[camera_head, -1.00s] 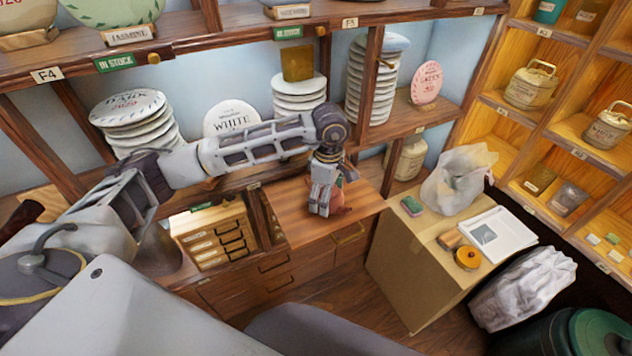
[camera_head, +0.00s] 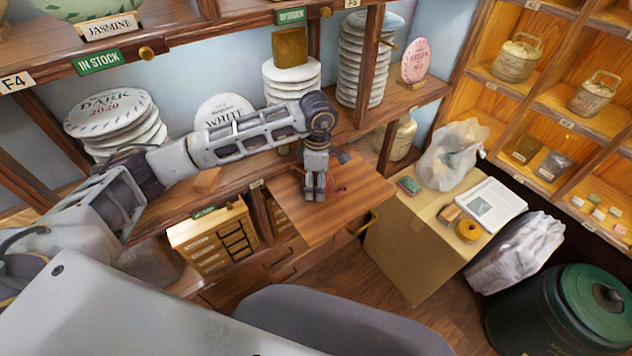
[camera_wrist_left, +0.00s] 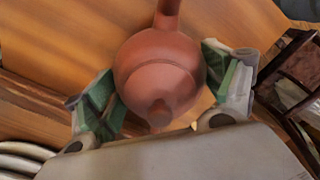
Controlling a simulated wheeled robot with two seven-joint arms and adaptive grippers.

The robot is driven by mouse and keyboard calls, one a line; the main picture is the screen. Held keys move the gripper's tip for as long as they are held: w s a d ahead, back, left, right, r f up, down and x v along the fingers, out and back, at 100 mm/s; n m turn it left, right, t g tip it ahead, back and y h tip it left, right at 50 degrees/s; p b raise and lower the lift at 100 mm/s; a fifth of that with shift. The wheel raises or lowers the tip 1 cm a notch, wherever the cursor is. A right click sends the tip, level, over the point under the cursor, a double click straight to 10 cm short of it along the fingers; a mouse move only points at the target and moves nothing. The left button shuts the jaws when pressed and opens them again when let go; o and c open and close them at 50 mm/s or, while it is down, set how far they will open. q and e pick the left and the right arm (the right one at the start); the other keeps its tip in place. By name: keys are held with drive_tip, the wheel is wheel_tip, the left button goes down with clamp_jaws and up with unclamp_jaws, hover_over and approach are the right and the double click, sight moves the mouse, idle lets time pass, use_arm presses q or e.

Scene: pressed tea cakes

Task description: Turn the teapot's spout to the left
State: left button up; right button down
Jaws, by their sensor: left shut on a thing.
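The reddish-brown clay teapot (camera_wrist_left: 155,70) shows large in the left wrist view, between the two green-padded fingers of my left gripper (camera_wrist_left: 160,80). One finger is on each side of its round body, and the gripper is shut on it. A rounded knob is near the bottom, and a narrow protrusion points to the top edge; I cannot tell whether this is spout or handle. In the head view my left gripper (camera_head: 314,190) points down at the wooden counter top (camera_head: 345,215) and hides most of the teapot (camera_head: 337,184). My right gripper is not in view.
A small drawer box (camera_head: 215,240) stands left of the counter top. A cardboard box (camera_head: 410,245) is on the right, with a plastic bag (camera_head: 455,155) on it. Stacked tea cakes (camera_head: 115,120) fill the shelf behind. The counter top's right part is clear.

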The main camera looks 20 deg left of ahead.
use_arm(q)
drive_tip(key=shift+w, duration=0.1)
drive_tip(key=shift+w+d+n, duration=0.1)
drive_tip(key=shift+d+n, duration=0.25)
drive_tip(key=shift+n, duration=0.05)
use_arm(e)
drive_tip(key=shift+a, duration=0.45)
use_arm(q)
drive_tip(key=shift+a, duration=0.1)
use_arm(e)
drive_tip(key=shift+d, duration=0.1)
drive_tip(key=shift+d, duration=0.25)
